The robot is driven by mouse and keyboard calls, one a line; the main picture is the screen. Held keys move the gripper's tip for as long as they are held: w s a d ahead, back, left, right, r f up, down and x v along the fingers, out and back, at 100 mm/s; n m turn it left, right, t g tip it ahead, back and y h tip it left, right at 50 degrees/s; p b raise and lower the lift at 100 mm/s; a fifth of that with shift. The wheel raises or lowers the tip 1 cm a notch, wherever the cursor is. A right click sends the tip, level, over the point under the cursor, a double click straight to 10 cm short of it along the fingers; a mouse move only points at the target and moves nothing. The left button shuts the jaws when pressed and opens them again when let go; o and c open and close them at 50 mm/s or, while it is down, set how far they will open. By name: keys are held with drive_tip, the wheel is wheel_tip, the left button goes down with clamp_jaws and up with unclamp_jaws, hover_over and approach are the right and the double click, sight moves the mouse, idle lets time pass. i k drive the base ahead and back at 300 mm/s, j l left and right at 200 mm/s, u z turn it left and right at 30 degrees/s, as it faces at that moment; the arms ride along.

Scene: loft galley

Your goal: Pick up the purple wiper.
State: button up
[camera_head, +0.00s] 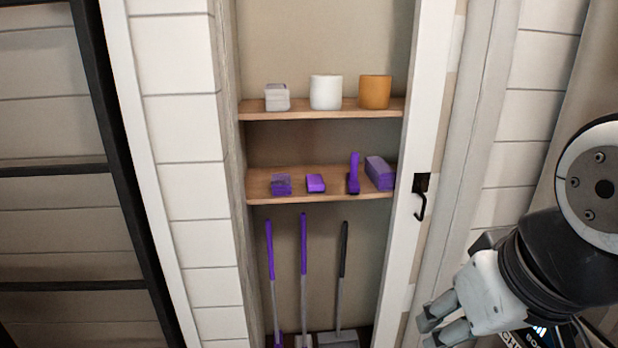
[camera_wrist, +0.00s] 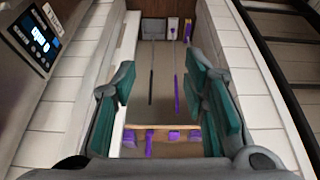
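Several small purple items rest on the lower shelf (camera_head: 262,198) of an open closet. From left to right they are a dark-topped purple block (camera_head: 281,187), a flat purple piece (camera_head: 315,183), an upright purple-handled tool (camera_head: 353,172) and a larger purple block (camera_head: 380,172). Two long purple handles (camera_head: 269,250) (camera_head: 303,245) stand below. I cannot tell for sure which is the wiper. My gripper (camera_head: 430,328) is at lower right, outside the closet. In the wrist view my gripper (camera_wrist: 163,100) is open and empty, with the shelf items beyond it.
The upper shelf (camera_head: 300,114) holds a white cup (camera_head: 326,92), an orange cup (camera_head: 375,92) and a small pale stack (camera_head: 277,97). A black-handled tool (camera_head: 343,250) stands below. The white door frame (camera_head: 424,130) with a black latch (camera_head: 421,195) lies between my gripper and the shelves.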

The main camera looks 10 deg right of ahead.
sight(353, 176)
drive_tip(key=i+l+u, duration=0.2)
drive_tip(key=i, duration=0.35)
drive_tip(key=i+l+u, duration=0.15)
drive_tip(key=i, duration=0.35)
drive_tip(key=i+l+u, duration=0.2)
drive_tip(key=i+l, duration=0.15)
drive_tip(key=i, duration=0.15)
